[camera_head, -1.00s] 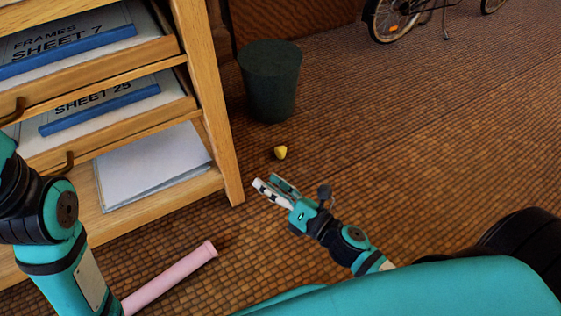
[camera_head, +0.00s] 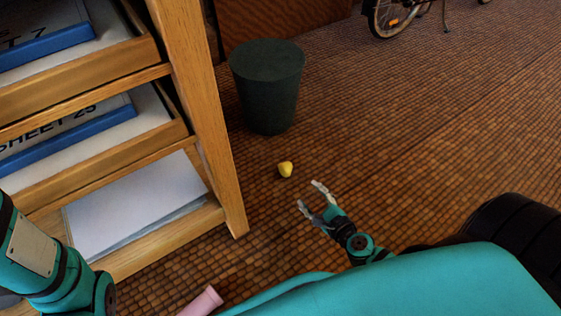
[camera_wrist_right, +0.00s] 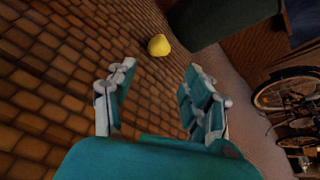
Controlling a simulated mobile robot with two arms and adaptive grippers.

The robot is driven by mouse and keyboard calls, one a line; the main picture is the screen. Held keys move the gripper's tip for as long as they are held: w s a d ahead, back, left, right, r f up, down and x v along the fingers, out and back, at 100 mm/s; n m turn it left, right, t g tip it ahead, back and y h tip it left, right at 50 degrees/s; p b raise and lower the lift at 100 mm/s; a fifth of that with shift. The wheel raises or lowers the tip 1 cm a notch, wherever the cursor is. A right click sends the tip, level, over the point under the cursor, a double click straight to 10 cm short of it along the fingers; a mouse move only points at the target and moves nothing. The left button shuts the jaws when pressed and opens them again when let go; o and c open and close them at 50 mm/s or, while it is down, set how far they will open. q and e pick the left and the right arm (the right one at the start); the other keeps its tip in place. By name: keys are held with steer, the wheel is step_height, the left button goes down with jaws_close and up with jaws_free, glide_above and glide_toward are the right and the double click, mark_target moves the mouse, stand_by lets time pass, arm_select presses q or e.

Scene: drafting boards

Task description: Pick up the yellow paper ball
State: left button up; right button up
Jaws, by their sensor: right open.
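The yellow paper ball (camera_head: 286,169) lies on the tiled floor in front of the dark bin in the head view. It also shows in the right wrist view (camera_wrist_right: 159,45), beyond and between the fingertips. My right gripper (camera_head: 310,194) is open and empty, a short way nearer to me than the ball and apart from it. In the wrist view its two fingers (camera_wrist_right: 160,82) stand wide apart. Of my left arm, only links show at the lower left of the head view; its gripper is out of view.
A dark green bin (camera_head: 268,88) stands just behind the ball. A wooden drawer cabinet (camera_head: 214,150) with sheets rises at left. A pink roll (camera_head: 203,301) lies on the floor below it. A bicycle (camera_head: 400,14) is at the back. Floor to the right is clear.

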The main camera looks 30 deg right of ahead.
mark_target(287, 170)
steer(key=b+x, duration=0.2)
steer(key=x, duration=0.9)
steer(key=shift+w+a, duration=0.1)
steer(key=shift+w, duration=0.1)
steer(key=b+x, duration=0.3)
steer(key=x, duration=0.2)
steer(key=shift+w, duration=0.1)
steer(key=c, duration=0.4)
